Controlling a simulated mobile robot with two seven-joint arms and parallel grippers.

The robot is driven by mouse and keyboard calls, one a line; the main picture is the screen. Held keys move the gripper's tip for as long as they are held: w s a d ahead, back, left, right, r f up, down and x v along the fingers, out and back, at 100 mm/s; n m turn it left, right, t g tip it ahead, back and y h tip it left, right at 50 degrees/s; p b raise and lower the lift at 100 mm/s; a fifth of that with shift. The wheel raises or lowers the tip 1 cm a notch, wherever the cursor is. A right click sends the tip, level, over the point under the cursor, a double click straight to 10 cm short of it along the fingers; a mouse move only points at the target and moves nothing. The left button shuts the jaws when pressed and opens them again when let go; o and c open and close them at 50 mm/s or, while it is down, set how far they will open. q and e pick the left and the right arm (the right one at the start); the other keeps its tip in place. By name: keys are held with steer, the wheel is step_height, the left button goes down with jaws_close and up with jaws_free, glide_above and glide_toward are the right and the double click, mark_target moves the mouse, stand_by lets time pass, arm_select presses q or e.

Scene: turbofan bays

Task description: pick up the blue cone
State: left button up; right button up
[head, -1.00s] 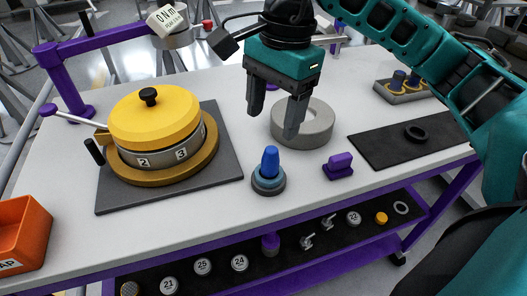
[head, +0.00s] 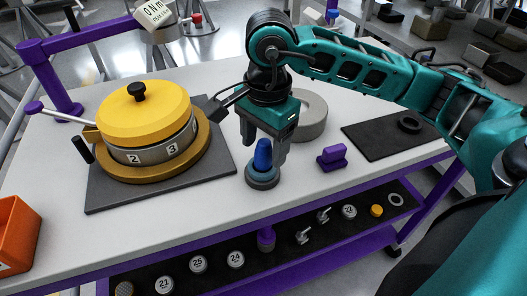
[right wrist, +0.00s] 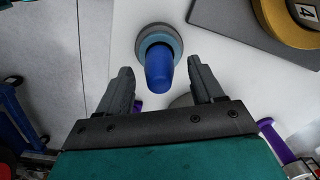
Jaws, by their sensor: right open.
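The blue cone (head: 263,154) stands upright on a round grey-blue base (head: 262,178) near the front of the white table. In the right wrist view the cone (right wrist: 158,72) lies just beyond and between the fingertips, with its round base (right wrist: 158,42) past it. My right gripper (head: 264,148) is open and empty, right behind and around the cone in the head view. It also shows in the right wrist view (right wrist: 160,75), with one finger on each side and a gap to the cone. My left gripper is not in view.
A yellow-lidded drum (head: 145,115) on a grey mat (head: 110,195) stands to the left. A purple block (head: 332,156) sits right of the cone, and a grey ring (head: 312,118) behind it. A black mat (head: 375,145) lies further right. A lower shelf (head: 200,285) holds several small parts.

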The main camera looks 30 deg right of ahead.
steer(key=shift+f, duration=0.9)
steer(key=shift+c, duration=0.3)
steer(key=c, duration=1.1)
